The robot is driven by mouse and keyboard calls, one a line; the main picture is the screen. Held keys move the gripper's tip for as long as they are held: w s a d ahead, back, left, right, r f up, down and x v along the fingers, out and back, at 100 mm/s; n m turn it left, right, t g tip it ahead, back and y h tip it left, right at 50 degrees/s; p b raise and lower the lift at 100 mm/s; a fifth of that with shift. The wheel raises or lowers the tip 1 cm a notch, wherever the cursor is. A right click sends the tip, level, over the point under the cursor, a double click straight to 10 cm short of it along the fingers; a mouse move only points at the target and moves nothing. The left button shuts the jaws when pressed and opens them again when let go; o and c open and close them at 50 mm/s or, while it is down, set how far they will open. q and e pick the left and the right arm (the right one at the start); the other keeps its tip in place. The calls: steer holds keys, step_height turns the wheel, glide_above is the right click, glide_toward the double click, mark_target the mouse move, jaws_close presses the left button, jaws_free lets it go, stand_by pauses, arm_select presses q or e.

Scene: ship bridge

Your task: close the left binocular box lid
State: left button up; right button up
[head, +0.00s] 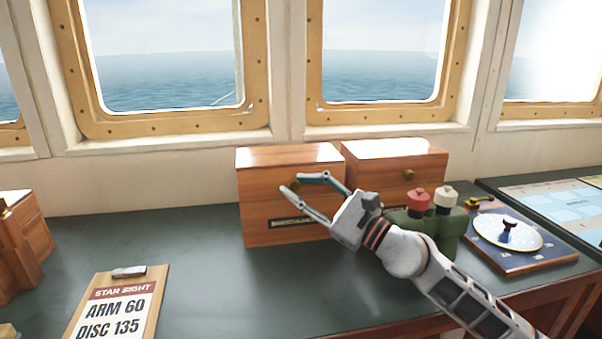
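The left binocular box (262,222) is a brown wooden box standing on the dark counter below the windows. Its lid (262,180) looks down on the box, with a seam across the front and a small brass knob near the gripper's tips. A dark label plate sits low on its front, partly hidden by the fingers. My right gripper (293,183) is in front of this box, its fingers apart with nothing visibly held. The tips are by the knob; I cannot tell if they touch it. My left gripper is not in view.
A second wooden box (400,158) with a brass knob stands close on the right. Green binoculars (447,228) with red and cream ends stand behind my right arm. A dial board (530,258) lies farther right. A clipboard (115,305) lies front left.

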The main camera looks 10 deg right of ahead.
step_height(320, 180, up, 10)
steer(key=shift+s+r, duration=0.15)
stand_by(0.3)
steer(key=shift+s, duration=0.1)
